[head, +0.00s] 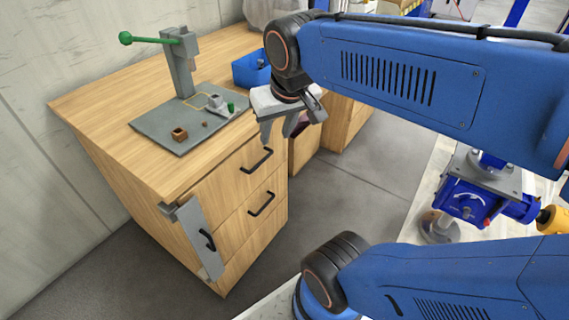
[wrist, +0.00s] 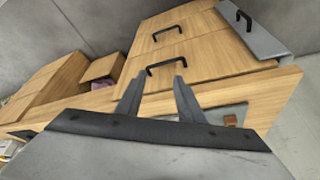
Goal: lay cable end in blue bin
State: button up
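My gripper (head: 285,140) hangs in front of the desk's edge, right of the grey press plate and nearer than the bin. Its two fingers are apart, and in the wrist view (wrist: 157,88) I see no object held between them. I cannot make out a cable end in either view.
A grey arbor press (head: 181,65) with a green-knobbed lever stands on a grey plate (head: 160,130) with small parts. The desk drawers (head: 235,185) have black handles. A blue screw jack (head: 470,200) stands at the right. The floor between is clear.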

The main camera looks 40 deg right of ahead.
jog(key=s+a+f+n, duration=0.1)
jog(key=s+f, duration=0.4)
jog(key=shift+s+a+n+y, duration=0.3)
jog(key=shift+s+a+n, duration=0.1)
dwell(0.8)
